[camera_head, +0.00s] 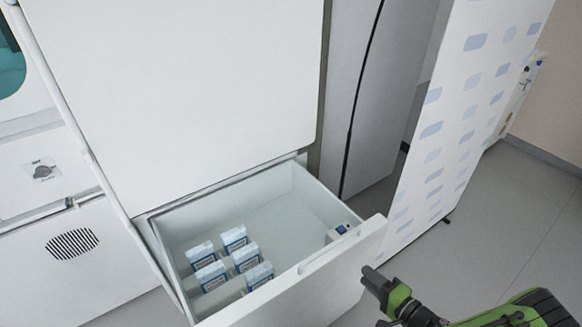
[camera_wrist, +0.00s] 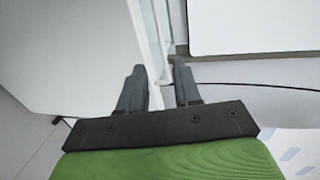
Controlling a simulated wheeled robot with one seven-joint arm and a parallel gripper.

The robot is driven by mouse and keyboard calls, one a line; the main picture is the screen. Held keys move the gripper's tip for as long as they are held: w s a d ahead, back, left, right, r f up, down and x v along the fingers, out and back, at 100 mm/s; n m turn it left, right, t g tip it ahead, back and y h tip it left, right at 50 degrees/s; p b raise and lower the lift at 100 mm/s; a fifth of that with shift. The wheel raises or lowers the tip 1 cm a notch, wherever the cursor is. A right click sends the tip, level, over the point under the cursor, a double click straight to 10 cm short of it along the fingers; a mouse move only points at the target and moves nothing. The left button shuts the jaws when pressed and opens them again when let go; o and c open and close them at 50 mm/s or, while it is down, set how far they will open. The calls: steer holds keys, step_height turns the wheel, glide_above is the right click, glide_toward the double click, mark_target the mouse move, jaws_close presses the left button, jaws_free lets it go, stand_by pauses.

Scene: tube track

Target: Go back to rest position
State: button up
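My gripper (camera_head: 374,281) is at the lower right of the head view, just right of the open drawer's white front (camera_head: 325,282). In the wrist view its two black fingers (camera_wrist: 158,72) stand apart with a gap between them, and I see nothing held. A pale edge of the drawer shows beyond the gap. The drawer handle (camera_head: 330,250) is on the top of the front, clear of my fingers. Whether a fingertip touches the drawer front I cannot tell.
The pulled-out drawer (camera_head: 290,205) holds several small blue-and-white boxes (camera_head: 234,239) and one at its right end (camera_head: 337,232). A tall white cabinet (camera_head: 180,90) stands above it. A patterned white panel (camera_head: 470,100) stands to the right. Grey floor (camera_head: 500,215) is open at right.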

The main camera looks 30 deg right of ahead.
steer(key=w+a+r+n+g+y+p, duration=0.2)
steer(key=w+a+r+n+g, duration=0.2)
steer(key=a+r+n+g, duration=0.35)
steer(key=w+a+r+n+g+y+p, duration=0.2)
steer(key=w+a+r+n+g, duration=0.3)
steer(key=a+r, duration=0.45)
steer(key=s+a+r+n+h, duration=0.1)
steer(key=s+a+r, duration=0.2)
steer(key=r, duration=0.3)
steer(key=s+a+r+n+t+h+p, duration=0.1)
steer(key=s+a+r+n+h, duration=0.1)
steer(key=r, duration=0.4)
steer(key=s+a+r+n+t+h+p, duration=0.1)
steer(key=s+a+r+n, duration=0.1)
steer(key=s+a+r, duration=0.2)
step_height(320, 180, up, 3)
steer(key=shift+s+a+f+h, duration=0.2)
steer(key=shift+s+a+h, duration=0.1)
steer(key=shift+s, duration=0.5)
